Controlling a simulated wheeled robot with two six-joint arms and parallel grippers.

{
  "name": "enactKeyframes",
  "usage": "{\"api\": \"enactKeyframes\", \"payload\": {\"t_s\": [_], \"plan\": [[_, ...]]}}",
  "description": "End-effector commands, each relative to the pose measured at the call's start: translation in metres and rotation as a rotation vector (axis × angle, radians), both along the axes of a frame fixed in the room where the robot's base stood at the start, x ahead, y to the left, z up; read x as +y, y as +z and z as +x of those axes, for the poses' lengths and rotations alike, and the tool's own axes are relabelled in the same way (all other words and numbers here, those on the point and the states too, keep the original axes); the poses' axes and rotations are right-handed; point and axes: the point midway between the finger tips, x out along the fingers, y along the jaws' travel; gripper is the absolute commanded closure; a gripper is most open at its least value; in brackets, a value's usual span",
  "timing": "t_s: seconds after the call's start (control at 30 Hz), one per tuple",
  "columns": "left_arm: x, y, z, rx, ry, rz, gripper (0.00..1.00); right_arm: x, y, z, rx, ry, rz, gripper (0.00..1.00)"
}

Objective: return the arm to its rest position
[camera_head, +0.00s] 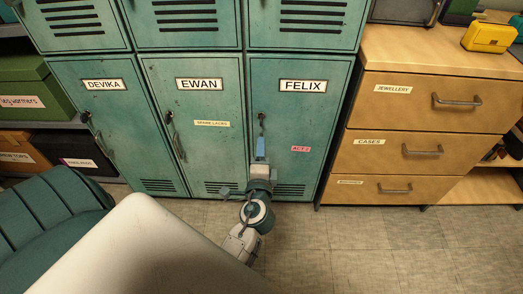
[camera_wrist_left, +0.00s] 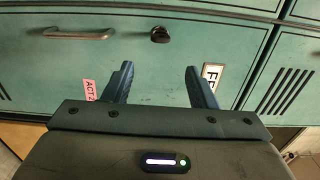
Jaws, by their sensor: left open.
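My left gripper (camera_head: 260,150) is in front of the green FELIX locker (camera_head: 290,115), at the end of my arm reaching up from the floor area. In the left wrist view the same gripper (camera_wrist_left: 158,72) has its two blue fingers spread, with nothing between them. The locker's dark round knob (camera_wrist_left: 160,35) and its metal handle (camera_wrist_left: 78,33) lie beyond the fingertips, apart from them in the picture. The FELIX door looks shut. In the head view the gripper hides part of the handle. My right gripper is not in view.
The EWAN locker (camera_head: 190,150) and DEVIKA locker (camera_head: 115,140) stand to the left, doors shut. A wooden drawer unit (camera_head: 430,110) stands at right with a yellow case (camera_head: 489,37) on top. A teal padded seat (camera_head: 50,220) is at lower left. The floor (camera_head: 380,250) at right is clear.

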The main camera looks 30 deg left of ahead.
Motion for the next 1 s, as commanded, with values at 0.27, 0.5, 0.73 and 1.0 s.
{"api": "enactKeyframes", "payload": {"t_s": [0.27, 0.5, 0.73, 1.0], "plan": [[0.000, 0.000, 0.000, 0.000, 0.000, -0.002, 0.48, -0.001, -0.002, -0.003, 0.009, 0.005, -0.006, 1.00], [0.016, -0.018, -0.029, -0.010, 0.036, -0.245, 0.48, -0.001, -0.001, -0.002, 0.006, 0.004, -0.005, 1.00], [0.019, -0.055, -0.086, 0.021, 0.103, -0.761, 0.48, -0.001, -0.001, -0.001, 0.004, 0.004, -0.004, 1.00], [-0.014, -0.078, -0.140, 0.140, 0.161, -1.241, 0.48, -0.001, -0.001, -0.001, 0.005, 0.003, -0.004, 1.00]]}}
